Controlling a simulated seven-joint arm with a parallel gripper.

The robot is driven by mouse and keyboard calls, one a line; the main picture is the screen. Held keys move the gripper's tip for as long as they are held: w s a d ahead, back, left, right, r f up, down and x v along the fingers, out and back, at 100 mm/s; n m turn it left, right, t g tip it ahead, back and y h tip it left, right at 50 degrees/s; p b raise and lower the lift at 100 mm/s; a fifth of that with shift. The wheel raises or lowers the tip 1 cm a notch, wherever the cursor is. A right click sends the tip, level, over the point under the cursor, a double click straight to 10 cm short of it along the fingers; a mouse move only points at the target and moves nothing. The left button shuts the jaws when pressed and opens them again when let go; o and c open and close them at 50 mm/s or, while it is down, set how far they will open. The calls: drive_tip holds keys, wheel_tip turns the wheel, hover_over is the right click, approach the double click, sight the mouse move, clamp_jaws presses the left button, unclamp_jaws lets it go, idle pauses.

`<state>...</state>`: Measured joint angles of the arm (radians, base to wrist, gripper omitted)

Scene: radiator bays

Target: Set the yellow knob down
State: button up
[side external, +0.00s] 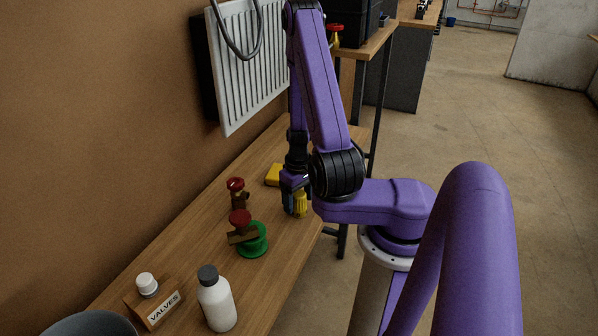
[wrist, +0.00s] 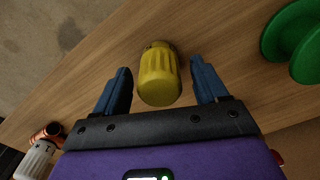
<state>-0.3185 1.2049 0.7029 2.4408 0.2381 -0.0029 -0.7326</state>
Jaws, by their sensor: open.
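The yellow knob (side external: 300,204) is at the bench's front edge side in the side view, just below my gripper (side external: 292,203). In the wrist view the ribbed yellow knob (wrist: 159,76) lies between the two blue fingers of my gripper (wrist: 161,92), with a gap on each side. The gripper is open. The knob appears to rest on the wooden bench (wrist: 80,75); its underside is hidden.
A white bottle (side external: 216,300) and a VALVES sign (side external: 163,310) are nearer. A radiator (side external: 250,60) hangs on the wall.

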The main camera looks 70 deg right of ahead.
sight(299, 193)
drive_tip(key=shift+r, duration=5)
drive_tip(key=shift+w+a+r, duration=0.2)
drive_tip(key=shift+w, duration=0.2)
drive_tip(key=w+a+r+n, duration=0.2)
drive_tip(key=a+r+n, duration=0.1)
drive_tip(key=a+n, duration=0.25)
drive_tip(key=w+a+r+n, duration=0.2)
drive_tip(key=a+r+n, duration=0.15)
drive_tip(key=a, duration=0.35)
drive_tip(key=s+a+r+n, duration=0.2)
drive_tip(key=s+a+n, duration=0.1)
drive_tip(key=s, duration=0.5)
drive_tip(key=s+a+r+n, duration=0.2)
drive_tip(key=s+n, duration=0.3)
drive_tip(key=s, duration=0.3)
drive_tip(key=shift+a+r, duration=0.25)
drive_tip(key=shift+a, duration=0.45)
